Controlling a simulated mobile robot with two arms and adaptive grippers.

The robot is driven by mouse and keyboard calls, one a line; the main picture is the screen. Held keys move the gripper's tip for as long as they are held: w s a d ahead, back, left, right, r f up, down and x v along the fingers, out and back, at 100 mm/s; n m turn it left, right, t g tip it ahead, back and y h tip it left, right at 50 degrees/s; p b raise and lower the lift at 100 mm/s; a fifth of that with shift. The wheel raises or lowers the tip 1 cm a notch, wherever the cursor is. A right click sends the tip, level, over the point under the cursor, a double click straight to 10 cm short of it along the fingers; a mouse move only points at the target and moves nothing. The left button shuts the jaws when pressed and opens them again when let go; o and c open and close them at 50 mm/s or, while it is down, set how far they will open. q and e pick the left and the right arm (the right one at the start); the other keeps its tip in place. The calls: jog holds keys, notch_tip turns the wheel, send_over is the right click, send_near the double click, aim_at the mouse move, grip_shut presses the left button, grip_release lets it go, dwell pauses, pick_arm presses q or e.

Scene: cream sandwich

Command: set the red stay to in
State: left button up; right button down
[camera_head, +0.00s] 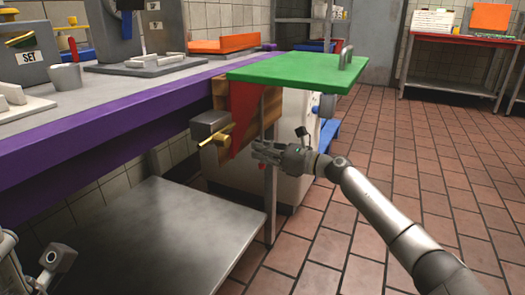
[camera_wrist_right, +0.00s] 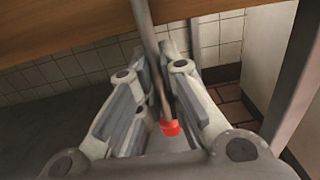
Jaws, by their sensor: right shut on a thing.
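My right gripper (camera_head: 262,152) is below the green flap, beside the end of the purple counter. In the right wrist view its fingers (camera_wrist_right: 165,95) are shut around a thin grey rod (camera_wrist_right: 147,30) with a red tip (camera_wrist_right: 170,128), apparently the red stay. The rod runs up to the wooden underside at the top of that view. In the head view the red tip (camera_head: 262,165) shows just under the fingers. A red triangular panel (camera_head: 243,112) stands under the green flap (camera_head: 295,70). Part of my left arm shows at the lower left edge; its fingers cannot be made out.
A grey box with a yellow lever (camera_head: 210,124) sits at the counter's corner, close to my right gripper. A grey lower shelf (camera_head: 160,235) lies under the purple counter (camera_head: 110,125). A white cabinet (camera_head: 295,115) stands behind the gripper. The tiled floor at right is open.

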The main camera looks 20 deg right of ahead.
jog(key=c, duration=1.6)
grip_release()
jog(key=shift+a, duration=0.1)
jog(key=shift+o, duration=0.2)
jog(key=v, duration=1.2)
